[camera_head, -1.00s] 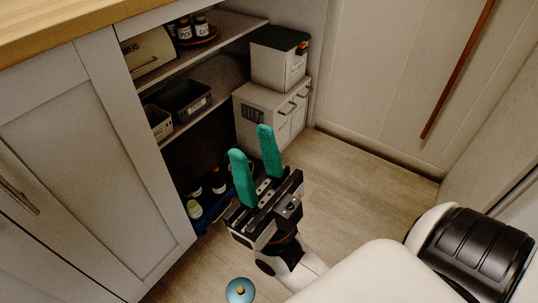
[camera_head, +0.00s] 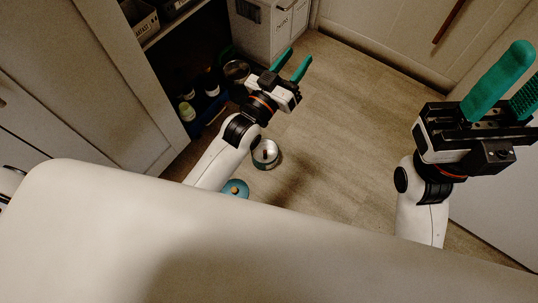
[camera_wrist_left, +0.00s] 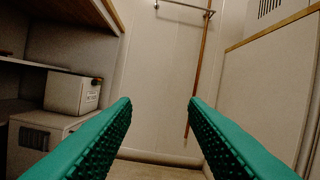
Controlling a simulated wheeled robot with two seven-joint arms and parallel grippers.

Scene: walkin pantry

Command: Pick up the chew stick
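An open round jar or tin (camera_head: 265,159) stands on the floor just below my left gripper in the head view. A small brownish piece (camera_head: 265,154) shows at its mouth; it may be the chew stick, but it is too small to tell. A teal lid with a tan knob (camera_head: 236,189) lies beside the jar, partly hidden by my body. My left gripper (camera_head: 297,58) is open and empty beyond the jar; its spread teal fingers also show in the left wrist view (camera_wrist_left: 160,108). My right gripper (camera_head: 524,68) is raised at the right, open and empty.
An open shelf unit at the left holds a blue crate (camera_head: 207,112) with bottles low down and a white box (camera_head: 270,28) at its end. The pale wood floor (camera_head: 350,130) is free between my arms. A door with a brown handle (camera_head: 449,22) stands behind.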

